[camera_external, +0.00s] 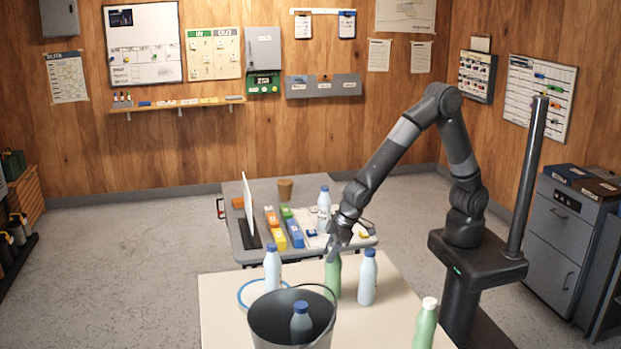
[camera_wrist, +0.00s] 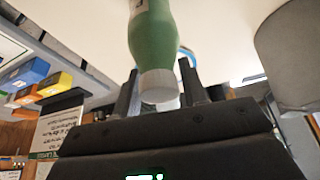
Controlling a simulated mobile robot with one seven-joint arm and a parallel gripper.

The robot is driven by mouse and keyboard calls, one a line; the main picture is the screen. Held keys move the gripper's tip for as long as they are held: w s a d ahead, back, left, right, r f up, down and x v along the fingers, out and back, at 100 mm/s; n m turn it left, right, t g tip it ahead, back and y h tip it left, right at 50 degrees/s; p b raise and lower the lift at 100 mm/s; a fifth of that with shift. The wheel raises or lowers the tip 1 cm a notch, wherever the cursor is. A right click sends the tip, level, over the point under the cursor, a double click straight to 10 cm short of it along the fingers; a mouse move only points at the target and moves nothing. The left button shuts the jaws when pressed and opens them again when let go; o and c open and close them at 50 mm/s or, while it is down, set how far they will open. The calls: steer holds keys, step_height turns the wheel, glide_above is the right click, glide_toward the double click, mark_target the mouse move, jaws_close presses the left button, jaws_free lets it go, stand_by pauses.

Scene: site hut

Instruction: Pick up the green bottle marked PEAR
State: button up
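A green bottle (camera_external: 333,279) stands on the cream table with its top hidden by my gripper (camera_external: 337,250). In the wrist view, what looks like the same green bottle (camera_wrist: 153,38) points its white cap at my gripper (camera_wrist: 160,90). The two fingers are apart, one on each side of the cap, with narrow gaps visible; I cannot tell how deep the cap sits between them. A second green bottle (camera_external: 425,325) with a white cap stands at the table's front right. No PEAR marking is readable on either.
The cream table (camera_external: 225,312) also holds pale blue-capped bottles (camera_external: 367,279) (camera_external: 272,268), one close right of the green bottle. A dark bucket (camera_external: 262,325) with a blue-capped bottle (camera_external: 301,324) showing in its opening stands in front. A cluttered grey table (camera_external: 250,192) is behind.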

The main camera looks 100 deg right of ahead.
jaws_close()
stand_by(0.4)
